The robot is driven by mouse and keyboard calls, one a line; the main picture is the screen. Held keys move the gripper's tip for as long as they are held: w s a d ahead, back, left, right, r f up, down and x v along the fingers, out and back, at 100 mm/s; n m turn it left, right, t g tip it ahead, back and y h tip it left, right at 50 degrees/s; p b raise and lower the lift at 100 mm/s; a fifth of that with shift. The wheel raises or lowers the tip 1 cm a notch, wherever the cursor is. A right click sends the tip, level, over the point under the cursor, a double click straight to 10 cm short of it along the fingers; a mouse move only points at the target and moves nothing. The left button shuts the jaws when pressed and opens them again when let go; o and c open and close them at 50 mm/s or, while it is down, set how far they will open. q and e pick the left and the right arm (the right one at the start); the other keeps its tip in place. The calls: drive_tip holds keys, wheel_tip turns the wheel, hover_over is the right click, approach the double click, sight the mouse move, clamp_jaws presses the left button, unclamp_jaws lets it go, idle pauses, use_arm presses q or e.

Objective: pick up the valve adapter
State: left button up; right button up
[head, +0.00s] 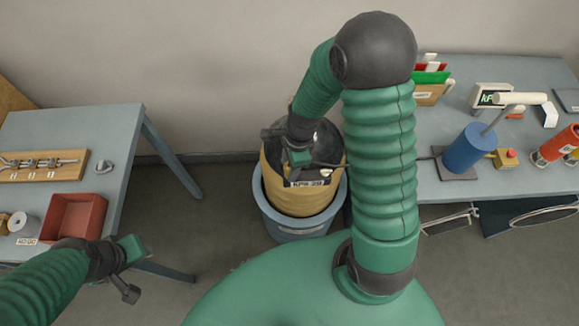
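I cannot make out for certain which thing is the valve adapter. A small pale fitting (326,172) shows at the front rim of the yellow drum (290,196), beside my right gripper. My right gripper (296,156) reaches down over the open drum; its fingers are dark against the dark inside, so I cannot tell whether it is open or holds anything. A small grey metal part (104,166) lies alone on the left table, well away from both grippers. My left gripper (138,268) hangs just right of the left table's front corner; its finger gap is unclear.
The labelled drum stands in a blue-grey tub (292,228) on the floor between two tables. The left table (90,130) carries a red bin (73,221) and a wooden hook board (42,165). The right table (440,185) holds a blue cylinder (469,148) and a display box (491,97).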

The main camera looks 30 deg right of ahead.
drive_tip(key=shift+s+a, duration=0.15)
drive_tip(key=shift+a, duration=0.05)
drive_tip(key=c, duration=0.5)
drive_tip(key=shift+a+r, duration=0.1)
drive_tip(key=shift+a, duration=0.3)
clamp_jaws()
drive_tip(key=shift+d, duration=0.15)
